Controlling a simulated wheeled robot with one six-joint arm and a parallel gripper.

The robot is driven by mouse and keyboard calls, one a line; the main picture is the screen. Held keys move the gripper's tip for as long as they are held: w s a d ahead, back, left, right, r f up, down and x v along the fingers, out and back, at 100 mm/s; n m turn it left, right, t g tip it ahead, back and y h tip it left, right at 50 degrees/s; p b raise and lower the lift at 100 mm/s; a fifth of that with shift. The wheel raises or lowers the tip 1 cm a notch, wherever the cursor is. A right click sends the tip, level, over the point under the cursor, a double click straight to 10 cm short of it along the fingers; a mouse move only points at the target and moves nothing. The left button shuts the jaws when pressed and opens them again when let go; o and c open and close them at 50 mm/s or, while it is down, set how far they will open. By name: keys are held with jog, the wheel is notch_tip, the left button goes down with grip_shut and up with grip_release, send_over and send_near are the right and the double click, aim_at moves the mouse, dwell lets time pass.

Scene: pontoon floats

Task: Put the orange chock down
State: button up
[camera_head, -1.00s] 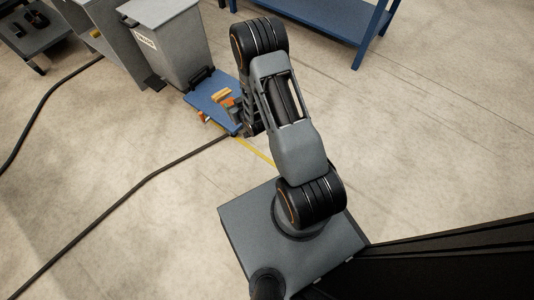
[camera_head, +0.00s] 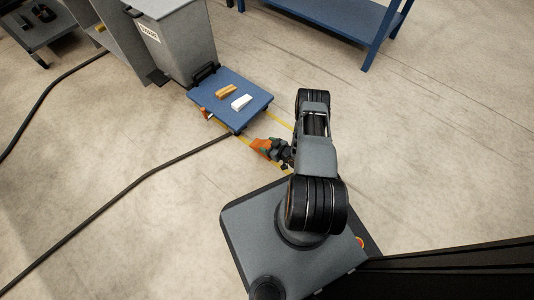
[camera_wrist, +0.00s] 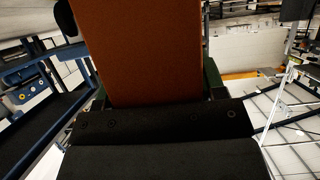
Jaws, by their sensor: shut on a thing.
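The orange chock (camera_head: 262,146) is held in my gripper (camera_head: 276,152), in front of the blue platform in the head view. In the wrist view the orange chock (camera_wrist: 142,50) fills the upper middle, between the dark jaws of my gripper (camera_wrist: 150,95). My gripper is shut on it. The chock's height above the floor cannot be told.
A low blue platform (camera_head: 225,112) carries a tan block (camera_head: 226,91) and a white block (camera_head: 241,102). A grey bin (camera_head: 182,45) stands behind it. A dark cable (camera_head: 150,176) crosses the floor. A blue bench (camera_head: 340,20) stands at the back.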

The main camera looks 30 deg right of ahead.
jog(key=shift+f+b, duration=1.15)
jog(key=shift+f, duration=1.2)
jog(key=shift+f, duration=0.1)
